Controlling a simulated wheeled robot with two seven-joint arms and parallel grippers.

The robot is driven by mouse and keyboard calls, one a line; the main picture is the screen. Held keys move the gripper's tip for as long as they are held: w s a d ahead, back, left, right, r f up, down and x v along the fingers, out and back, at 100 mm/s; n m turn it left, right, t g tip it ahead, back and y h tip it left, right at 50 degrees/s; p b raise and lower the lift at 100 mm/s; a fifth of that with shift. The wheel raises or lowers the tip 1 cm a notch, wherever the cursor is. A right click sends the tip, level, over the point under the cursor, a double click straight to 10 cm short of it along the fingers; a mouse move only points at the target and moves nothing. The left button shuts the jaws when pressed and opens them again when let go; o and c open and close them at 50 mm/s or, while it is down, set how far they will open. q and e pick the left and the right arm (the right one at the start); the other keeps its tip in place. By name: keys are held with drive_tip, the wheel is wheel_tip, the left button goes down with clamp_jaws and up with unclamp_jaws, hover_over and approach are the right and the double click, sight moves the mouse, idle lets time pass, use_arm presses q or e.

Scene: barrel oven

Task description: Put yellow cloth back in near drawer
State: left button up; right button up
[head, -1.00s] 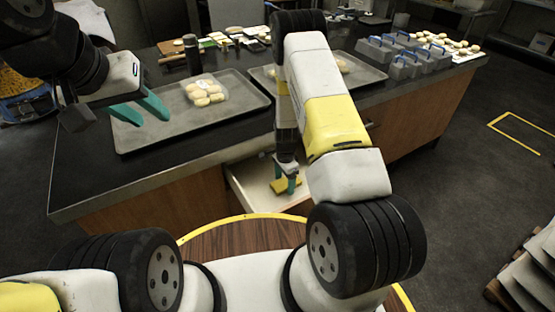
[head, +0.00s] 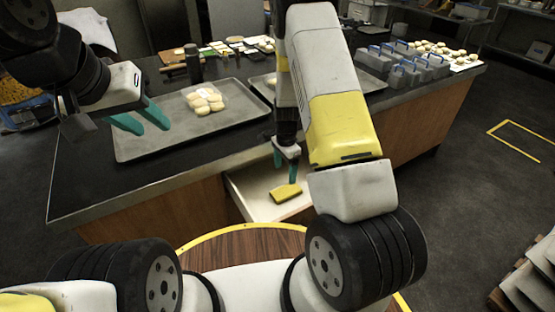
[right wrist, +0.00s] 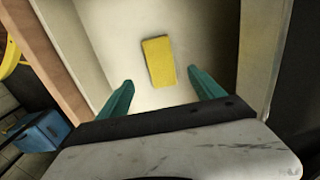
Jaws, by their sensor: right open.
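The yellow cloth (head: 286,193) lies flat inside the open, pale drawer (head: 248,203) on the near side of the counter. In the right wrist view the cloth (right wrist: 158,61) rests on the drawer floor, beyond and between the fingertips. My right gripper (head: 285,171) is open and empty above the cloth, apart from it; its teal fingers (right wrist: 162,88) are spread wide. My left gripper (head: 140,118) is open over the left part of the counter, with nothing between its fingers.
Grey tins (head: 405,70) with blue handles stand at the back right. A blue box (right wrist: 42,131) shows beside the drawer in the right wrist view.

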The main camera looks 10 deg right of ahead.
drive_tip(key=s+a+r+n+t+y, duration=0.1)
drive_tip(key=s+r+n, duration=0.2)
drive_tip(key=r, duration=1)
drive_tip(key=s+a+r+n+t+y, duration=0.1)
drive_tip(key=s+r+n+t, duration=0.15)
drive_tip(key=r, duration=1.05)
drive_tip(key=s+r+n+t, duration=0.1)
drive_tip(key=s+r+n, duration=0.3)
drive_tip(key=s, duration=0.5)
drive_tip(key=s+r+n+t, duration=0.1)
drive_tip(key=s+r+n, duration=0.4)
drive_tip(key=s+r, duration=0.4)
drive_tip(key=shift+s+d+r+t, duration=0.25)
drive_tip(key=shift+r+t, duration=0.05)
drive_tip(key=shift+t, duration=0.05)
